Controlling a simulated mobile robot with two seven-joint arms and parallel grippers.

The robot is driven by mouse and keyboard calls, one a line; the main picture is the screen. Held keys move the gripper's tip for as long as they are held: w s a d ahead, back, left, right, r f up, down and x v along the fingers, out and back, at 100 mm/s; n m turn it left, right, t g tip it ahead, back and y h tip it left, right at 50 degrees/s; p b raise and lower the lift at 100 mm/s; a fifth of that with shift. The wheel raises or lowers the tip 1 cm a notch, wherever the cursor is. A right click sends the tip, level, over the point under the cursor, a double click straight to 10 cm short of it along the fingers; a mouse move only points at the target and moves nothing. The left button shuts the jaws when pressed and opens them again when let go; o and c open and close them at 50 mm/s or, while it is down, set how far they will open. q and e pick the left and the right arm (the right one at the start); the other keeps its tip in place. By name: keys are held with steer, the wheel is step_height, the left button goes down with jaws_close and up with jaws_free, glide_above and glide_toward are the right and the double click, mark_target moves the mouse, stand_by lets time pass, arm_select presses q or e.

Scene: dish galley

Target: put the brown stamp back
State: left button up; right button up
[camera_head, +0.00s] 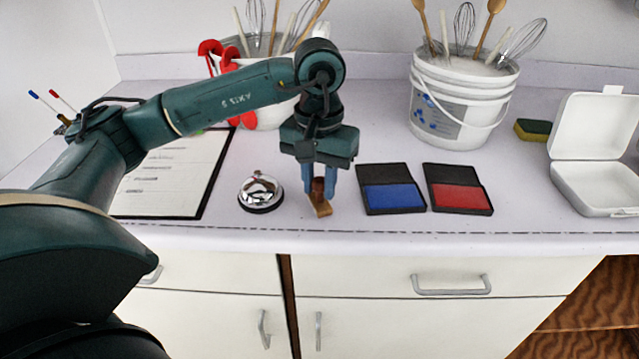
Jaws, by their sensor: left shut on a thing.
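My left gripper (318,190) points down over the counter and is shut on the brown stamp (320,205). The stamp's lighter base shows below the fingertips, close to the counter top; I cannot tell whether it touches. The blue fingers hide part of its handle. An open ink pad with a blue surface (392,196) lies just right of the stamp. An open ink pad with a red surface (459,196) lies further right. My right gripper is not in view.
A silver desk bell (260,192) stands just left of the stamp. A clipboard (172,180) lies further left. A white bucket of utensils (460,105), a sponge (533,129) and an open white case (594,165) stand right. The counter's front edge is close.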

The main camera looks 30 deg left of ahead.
mark_target(320, 180)
arm_select(q)
steer(key=shift+f, duration=0.4)
steer(key=shift+f, duration=0.1)
steer(key=shift+f+b, duration=0.15)
steer(key=shift+b, duration=0.15)
steer(key=o, duration=0.8)
step_height(320, 180, up, 12)
steer(key=shift+r+p, duration=0.25)
steer(key=shift+p, duration=0.6)
